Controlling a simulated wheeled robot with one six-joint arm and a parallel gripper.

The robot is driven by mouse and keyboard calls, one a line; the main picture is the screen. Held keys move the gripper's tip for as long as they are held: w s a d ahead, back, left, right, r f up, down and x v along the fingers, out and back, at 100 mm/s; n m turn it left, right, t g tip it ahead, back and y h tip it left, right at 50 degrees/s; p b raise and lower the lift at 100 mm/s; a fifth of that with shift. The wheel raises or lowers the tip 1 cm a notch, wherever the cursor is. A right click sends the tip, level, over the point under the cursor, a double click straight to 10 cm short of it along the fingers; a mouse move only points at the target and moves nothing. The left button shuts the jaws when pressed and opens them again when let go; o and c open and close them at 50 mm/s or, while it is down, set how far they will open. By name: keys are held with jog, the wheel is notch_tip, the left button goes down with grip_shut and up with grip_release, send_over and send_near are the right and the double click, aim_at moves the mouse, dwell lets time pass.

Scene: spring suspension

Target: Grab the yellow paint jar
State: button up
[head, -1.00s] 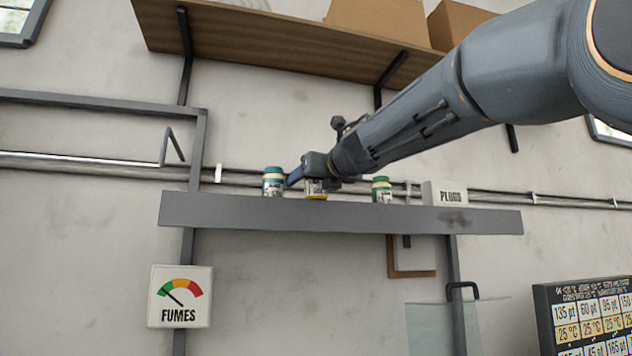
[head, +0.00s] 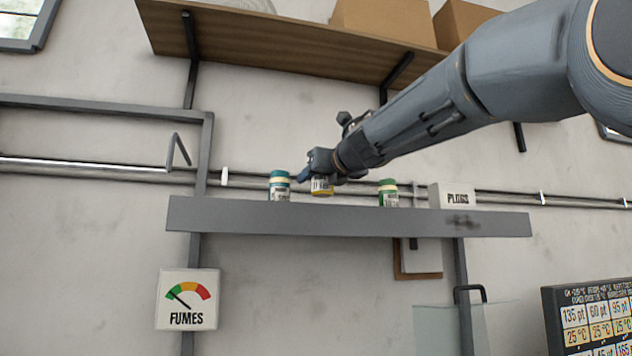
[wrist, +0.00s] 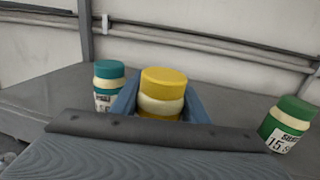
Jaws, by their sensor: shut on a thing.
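The yellow paint jar (wrist: 163,88) has a yellow lid and a cream band, and sits between the two fingers of my gripper (wrist: 160,104) in the wrist view. In the head view my gripper (head: 318,178) is shut on the yellow jar (head: 322,188), whose yellow base shows just above the shelf's front edge. My gripper hides the jar's upper part there.
A teal-lidded jar (head: 279,187) stands close on the left, and a green-lidded jar (head: 389,194) stands to the right. Both are on the grey shelf (head: 345,218). A PLUGS box (head: 455,197) is farther right. A wooden shelf (head: 290,55) is above.

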jog(key=shift+r+p, duration=0.35)
jog(key=shift+r, duration=0.55)
jog(key=b+v, duration=1)
jog(key=v, duration=0.6)
jog(key=shift+a+f+b, duration=0.15)
jog(key=shift+a+b, duration=0.05)
jog(key=shift+b, duration=0.1)
jog(key=b+v, duration=0.2)
jog(key=b, duration=0.4)
jog(key=shift+d+f+b, duration=0.1)
jog(key=shift+d+b, duration=0.05)
jog(key=shift+b, duration=0.25)
